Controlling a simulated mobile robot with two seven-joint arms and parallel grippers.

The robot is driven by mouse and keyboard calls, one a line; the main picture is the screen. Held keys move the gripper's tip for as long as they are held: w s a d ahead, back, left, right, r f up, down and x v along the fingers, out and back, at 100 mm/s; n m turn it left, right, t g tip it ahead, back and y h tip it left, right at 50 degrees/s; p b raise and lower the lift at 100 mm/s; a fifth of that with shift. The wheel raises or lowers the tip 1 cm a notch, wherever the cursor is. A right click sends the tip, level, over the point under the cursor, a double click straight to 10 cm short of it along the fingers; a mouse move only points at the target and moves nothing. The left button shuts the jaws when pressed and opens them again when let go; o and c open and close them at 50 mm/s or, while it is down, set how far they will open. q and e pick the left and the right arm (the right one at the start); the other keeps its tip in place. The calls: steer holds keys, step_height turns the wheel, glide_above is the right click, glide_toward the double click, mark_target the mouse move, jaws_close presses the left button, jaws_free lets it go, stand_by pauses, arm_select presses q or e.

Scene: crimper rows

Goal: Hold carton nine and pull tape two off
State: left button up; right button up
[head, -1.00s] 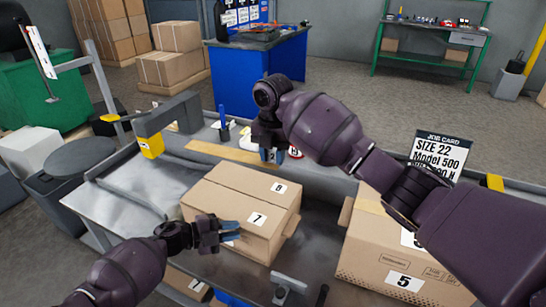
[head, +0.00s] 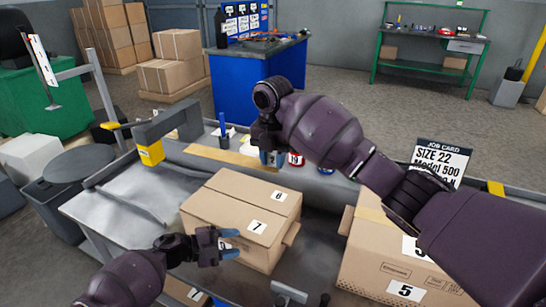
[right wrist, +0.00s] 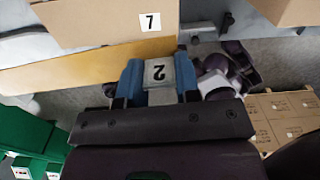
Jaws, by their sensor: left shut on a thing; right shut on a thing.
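A closed tan carton (head: 225,200) stands on the bench, with a 7 label on its side and a label on top that reads 8 or 6. No 9 can be read on it. My left gripper (head: 222,246) is at its lower left side, shut on it; the fingers partly cover a white label there. My right gripper (head: 271,158) is beyond the carton, apart from it, and shut on a small pale piece marked 2 (right wrist: 158,72), seen between the blue fingertips in the right wrist view. Whether tape hangs from this piece cannot be told.
A tan strip (head: 225,155) lies along the bench behind the carton. Another carton (head: 375,262), marked 5, stands at the right under my right arm. A job card (head: 440,158) stands behind it. A yellow-ended grey fixture (head: 150,153) is at the left. Bare bench (head: 115,215) shows left of the carton.

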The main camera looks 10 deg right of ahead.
arm_select(q)
steer(key=shift+o, duration=0.6)
steer(key=shift+a+f, duration=0.15)
steer(key=shift+f, duration=0.35)
arm_select(e)
steer(key=shift+f, duration=0.2)
arm_select(q)
steer(key=shift+r, duration=0.15)
steer(key=shift+w+r, duration=0.1)
steer(key=shift+r, duration=0.05)
arm_select(e)
steer(key=shift+w+r, duration=0.1)
